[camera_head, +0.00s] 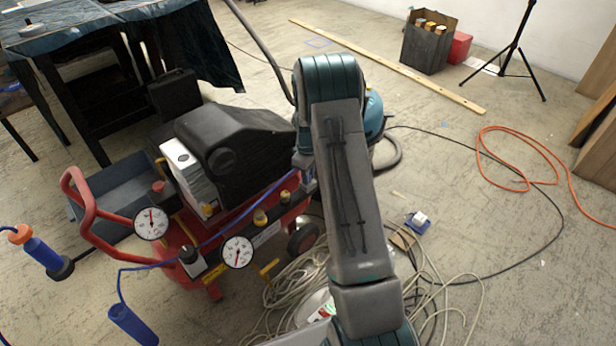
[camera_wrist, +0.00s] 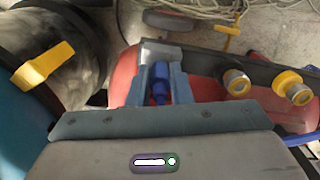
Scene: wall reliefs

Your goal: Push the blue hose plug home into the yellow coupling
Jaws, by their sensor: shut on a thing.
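In the wrist view, my gripper (camera_wrist: 162,72) has its two grey fingers closed around a small blue plug (camera_wrist: 160,88). The plug's front end points toward a grey block at the edge of the red machine, and its tip is hidden. Two yellow-and-metal couplings (camera_wrist: 237,82) sit on the dark panel to the right, apart from my fingers. The second coupling (camera_wrist: 292,88) is farther right. In the head view, brass-yellow fittings (camera_head: 260,217) show on the compressor's front panel. I cannot tell whether the plug touches a coupling.
The red compressor (camera_head: 190,235) carries two round gauges (camera_head: 238,252) and a yellow lever (camera_head: 270,268). Beige hose coils (camera_head: 440,295) clutter the floor beside my arm. Floor at right is more open, with an orange hose (camera_head: 500,170).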

